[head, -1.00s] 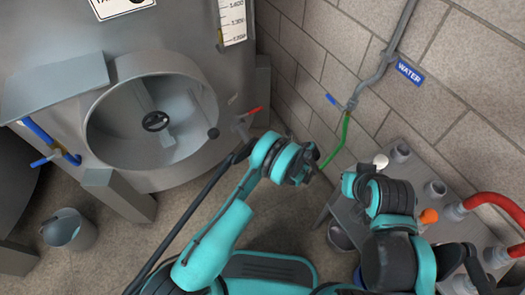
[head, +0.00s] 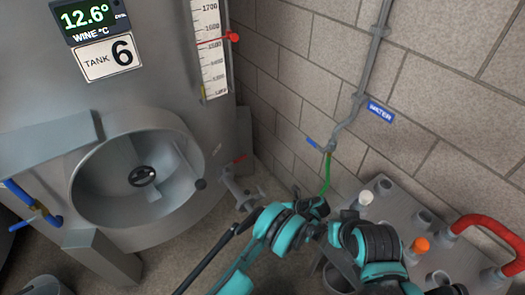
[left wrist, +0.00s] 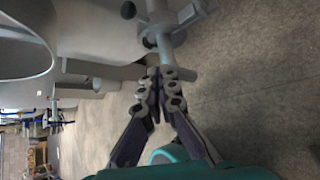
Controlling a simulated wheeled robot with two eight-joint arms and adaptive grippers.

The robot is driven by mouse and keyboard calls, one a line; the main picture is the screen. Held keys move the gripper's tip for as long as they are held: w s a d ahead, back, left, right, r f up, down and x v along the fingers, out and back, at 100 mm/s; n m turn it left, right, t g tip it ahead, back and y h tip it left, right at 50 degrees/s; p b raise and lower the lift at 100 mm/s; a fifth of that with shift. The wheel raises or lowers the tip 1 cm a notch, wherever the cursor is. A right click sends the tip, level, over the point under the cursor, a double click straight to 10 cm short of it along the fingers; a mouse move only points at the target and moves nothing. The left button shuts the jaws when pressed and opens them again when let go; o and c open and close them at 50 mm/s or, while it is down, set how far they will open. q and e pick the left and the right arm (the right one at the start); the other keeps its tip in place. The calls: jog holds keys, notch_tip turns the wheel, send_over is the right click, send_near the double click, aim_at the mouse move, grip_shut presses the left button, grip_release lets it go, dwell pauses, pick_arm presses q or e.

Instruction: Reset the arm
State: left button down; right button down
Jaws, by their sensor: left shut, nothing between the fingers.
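My left gripper (left wrist: 160,88) shows in the left wrist view with its dark fingers together and nothing between them. It points toward a grey tank valve (left wrist: 163,40), whose short outlet lies just beyond the fingertips in the picture; I cannot tell the gap. In the head view my left arm (head: 290,230) is bent at the bottom centre, and its fingers cannot be made out. My right arm (head: 372,240) is folded close on its right, with no fingers visible.
The steel tank (head: 150,75) with its round manway (head: 110,170) fills the left. Its valve (head: 240,190) sticks out low near the arms. A grey bench (head: 405,215) with capped ports and a red hose (head: 490,232) stands right. A block wall (head: 300,60) is behind.

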pick_arm(q)
jog(key=shift+r, duration=0.1)
jog(key=a+r+n+h, duration=0.2)
jog(key=a+r+n, duration=0.2)
jog(key=r, duration=0.5)
jog(key=a+r+n+h, duration=0.1)
jog(key=a+r+n, duration=0.25)
jog(key=r, duration=0.55)
jog(key=a+r+n+h, duration=0.2)
jog(key=a+r+n, duration=0.25)
jog(key=r, duration=0.45)
jog(key=s+a+r+n+h, duration=0.3)
jog(key=s+a+r+n, duration=0.2)
jog(key=s+r+n, duration=0.45)
jog(key=s+a+f+n+t+h, duration=0.1)
jog(key=s+a+n+t+h, duration=0.1)
jog(key=s+n, duration=0.8)
jog(key=shift+s+a+f+t, duration=0.25)
jog(key=shift+s+t, duration=0.25)
jog(key=shift+s, duration=2.45)
